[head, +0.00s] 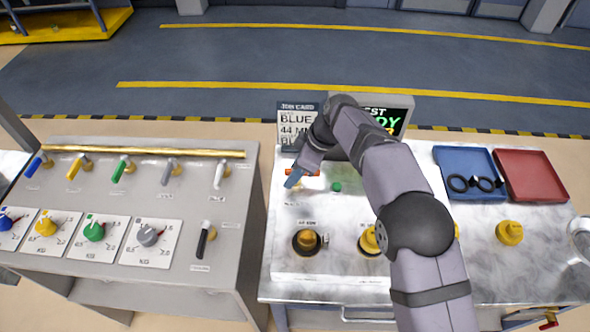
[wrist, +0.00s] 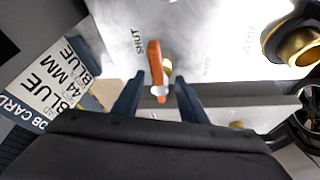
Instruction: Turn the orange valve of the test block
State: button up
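The orange valve handle (wrist: 155,62) is in the upper middle of the wrist view, with a brass stem just right of it. The word SHUT is printed on the light panel to its left. In the head view a small part of the orange handle (head: 305,172) shows beside my gripper (head: 293,181). My gripper (wrist: 158,88) is open in the wrist view, with one dark blue finger on each side of the handle's near end. I see gaps between the fingers and the handle. Whether the fingertips reach down to the handle's depth is hard to tell.
A job card (head: 298,120) and a dark display (head: 397,118) stand behind the panel. A green button (head: 337,187) and brass fittings (head: 306,241) are near the valve. Blue (head: 466,159) and red (head: 530,162) trays lie right. A left bench (head: 150,262) carries several coloured valves and dials.

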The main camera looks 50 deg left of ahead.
grip_shut()
